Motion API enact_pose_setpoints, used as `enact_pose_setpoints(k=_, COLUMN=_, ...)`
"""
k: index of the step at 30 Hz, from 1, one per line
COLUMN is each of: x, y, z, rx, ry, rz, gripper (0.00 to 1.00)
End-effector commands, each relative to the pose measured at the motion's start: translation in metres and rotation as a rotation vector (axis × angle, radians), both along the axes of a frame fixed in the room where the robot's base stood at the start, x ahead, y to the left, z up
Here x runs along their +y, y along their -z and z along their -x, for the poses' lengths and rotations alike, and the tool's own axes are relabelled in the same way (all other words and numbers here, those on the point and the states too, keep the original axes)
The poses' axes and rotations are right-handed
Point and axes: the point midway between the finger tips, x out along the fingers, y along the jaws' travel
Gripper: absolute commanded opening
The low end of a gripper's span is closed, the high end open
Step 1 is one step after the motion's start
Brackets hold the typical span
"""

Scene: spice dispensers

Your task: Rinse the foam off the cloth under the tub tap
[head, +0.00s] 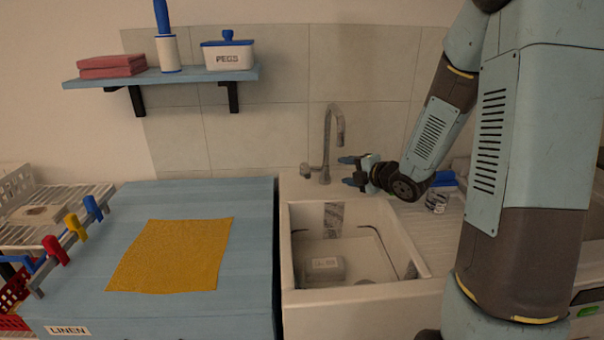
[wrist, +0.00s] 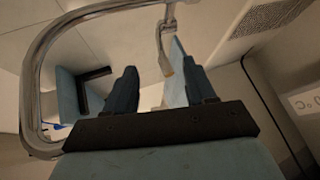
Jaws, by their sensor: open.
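A yellow cloth (head: 172,256) lies spread flat on the blue LINEN-labelled top (head: 235,275) at left; I see no clear foam on it. The grey tap (head: 328,150) rises behind the white tub (head: 430,285), its hooked spout bent to the right over the back of the tub. My gripper (head: 348,171) is open just right of the tap column, below the spout, pointing left. In the wrist view my open gripper (wrist: 160,70) has nothing between its fingers. The curved tap pipe (wrist: 42,70) shows there at left. I cannot tell whether the fingers touch the tap.
A pale labelled block (head: 325,267) sits in the tub. A ribbed drainboard (head: 450,217) with blue items lies to the right. A wire rack (head: 60,200) and coloured pegs (head: 73,226) stand at far left. A wall shelf (head: 160,78) holds folded cloths and a PEGS box.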

Motion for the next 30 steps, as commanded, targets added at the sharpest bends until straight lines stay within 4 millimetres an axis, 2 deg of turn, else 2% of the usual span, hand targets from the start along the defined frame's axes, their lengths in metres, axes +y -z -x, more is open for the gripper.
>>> enact_pose_setpoints(k=1, x=0.005, y=0.01, z=0.0, rx=-0.027, ry=-0.049, rz=-0.004, gripper=0.55)
enact_pose_setpoints(k=5, x=0.017, y=0.022, z=0.005, rx=-0.116, ry=-0.157, rz=-0.014, gripper=0.55)
enact_pose_setpoints(k=14, x=0.03, y=0.03, z=0.009, rx=-0.206, ry=-0.244, rz=-0.035, gripper=0.55)
enact_pose_setpoints(k=20, x=0.047, y=0.033, z=-0.007, rx=-0.206, ry=-0.246, rz=-0.037, gripper=0.55)
enact_pose_setpoints(k=30, x=0.088, y=0.041, z=-0.05, rx=-0.205, ry=-0.243, rz=-0.037, gripper=0.55)
